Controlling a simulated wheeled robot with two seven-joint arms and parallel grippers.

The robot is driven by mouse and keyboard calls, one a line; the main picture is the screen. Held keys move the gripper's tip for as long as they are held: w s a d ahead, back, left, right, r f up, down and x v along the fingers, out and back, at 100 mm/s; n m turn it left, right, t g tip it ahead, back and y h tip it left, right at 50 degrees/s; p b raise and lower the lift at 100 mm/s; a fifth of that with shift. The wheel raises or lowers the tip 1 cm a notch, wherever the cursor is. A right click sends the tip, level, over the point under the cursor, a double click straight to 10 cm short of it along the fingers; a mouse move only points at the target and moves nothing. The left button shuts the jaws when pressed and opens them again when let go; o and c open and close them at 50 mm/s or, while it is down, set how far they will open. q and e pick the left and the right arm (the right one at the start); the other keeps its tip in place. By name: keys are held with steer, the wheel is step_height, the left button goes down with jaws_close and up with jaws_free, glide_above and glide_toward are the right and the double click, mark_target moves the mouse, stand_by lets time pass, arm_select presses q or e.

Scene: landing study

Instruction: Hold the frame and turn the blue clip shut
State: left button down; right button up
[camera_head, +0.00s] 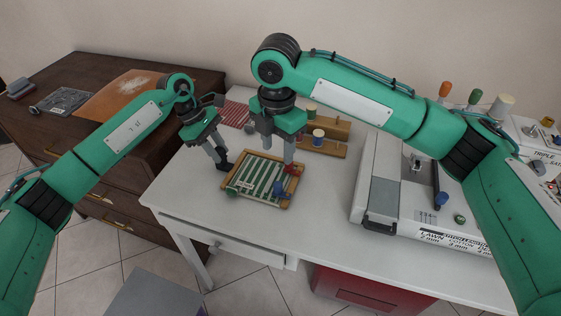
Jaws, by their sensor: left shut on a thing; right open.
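The wooden frame (257,202) lies on the white table and holds green-and-white striped cloth. My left gripper (225,166) is shut on the frame at its far left corner. The blue clip (279,191) sits toward the frame's right side. A red clip (294,170) is at the far right corner and a green clip (231,192) at the near left corner. My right gripper (289,163) is open, pointing down right by the red clip, beyond the blue clip. Whether it touches the red clip I cannot tell. The blue clip's exact turn is too small to tell.
A sewing machine (400,195) stands to the right under my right arm. A wooden rack with thread spools (318,136) is behind the frame. A dark dresser (60,125) stands at the left. The white table (210,205) is clear in front of the frame.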

arm_select(q)
steer(key=shift+f, duration=0.2)
steer(key=c, duration=1.4)
jaws_free()
steer(key=o, duration=0.3)
steer(key=shift+w, duration=0.1)
steer(key=shift+r, duration=0.1)
steer(key=shift+r, duration=0.15)
steer(key=v, duration=1.1)
steer(key=shift+a+r, duration=0.25)
steer(key=shift+f, duration=0.1)
